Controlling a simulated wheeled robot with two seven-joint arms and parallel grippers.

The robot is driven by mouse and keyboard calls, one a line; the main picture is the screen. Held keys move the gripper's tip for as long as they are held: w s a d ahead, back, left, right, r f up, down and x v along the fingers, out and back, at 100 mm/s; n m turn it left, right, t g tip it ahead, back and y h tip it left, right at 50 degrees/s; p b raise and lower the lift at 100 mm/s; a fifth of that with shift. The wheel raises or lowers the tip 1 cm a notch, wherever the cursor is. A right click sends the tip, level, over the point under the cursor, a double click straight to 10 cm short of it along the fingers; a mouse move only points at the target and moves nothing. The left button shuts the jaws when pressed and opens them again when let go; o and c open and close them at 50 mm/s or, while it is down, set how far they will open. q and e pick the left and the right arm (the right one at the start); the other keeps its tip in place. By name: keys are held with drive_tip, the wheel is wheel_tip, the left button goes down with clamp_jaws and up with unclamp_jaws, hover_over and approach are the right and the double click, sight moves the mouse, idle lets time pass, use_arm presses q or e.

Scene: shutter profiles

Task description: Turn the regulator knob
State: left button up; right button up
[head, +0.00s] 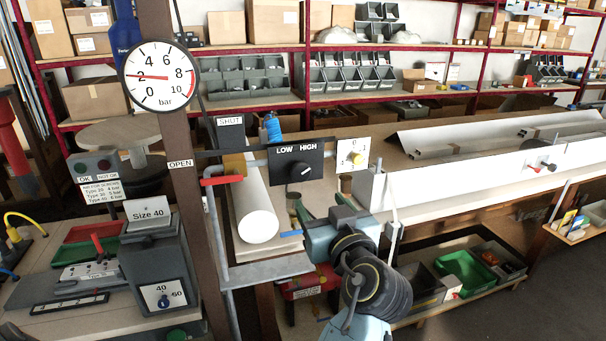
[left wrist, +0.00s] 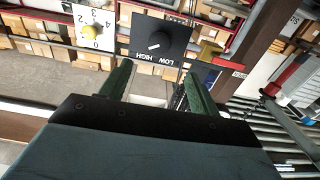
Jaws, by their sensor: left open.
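A black panel (head: 282,164) marked LOW and HIGH carries a dark round knob (head: 300,170) with a white pointer line. In the head view the pointer slants up and right, towards HIGH. The knob also shows in the left wrist view (left wrist: 155,41), beyond and between the fingertips. My left gripper (head: 326,207) is below and in front of the panel. Its green fingers are apart and empty, and it also shows in the left wrist view (left wrist: 159,68). A round gauge (head: 160,76) in bar has its red needle near 2. My right gripper is out of view.
A white plate with a yellow knob (head: 357,158) is right of the black panel. A red-handled lever (head: 222,180) is at its left, by the OPEN sign. A white tube (head: 258,222) lies below the panel. A brown post (head: 184,180) stands left.

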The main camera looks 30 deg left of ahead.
sight(302, 175)
use_arm(q)
drive_tip(key=p+x, duration=0.3)
drive_tip(key=x, duration=0.9)
drive_tip(key=shift+w, duration=0.15)
drive_tip(key=c, duration=0.9)
drive_tip(key=shift+c, duration=0.2)
drive_tip(key=shift+m, duration=0.3)
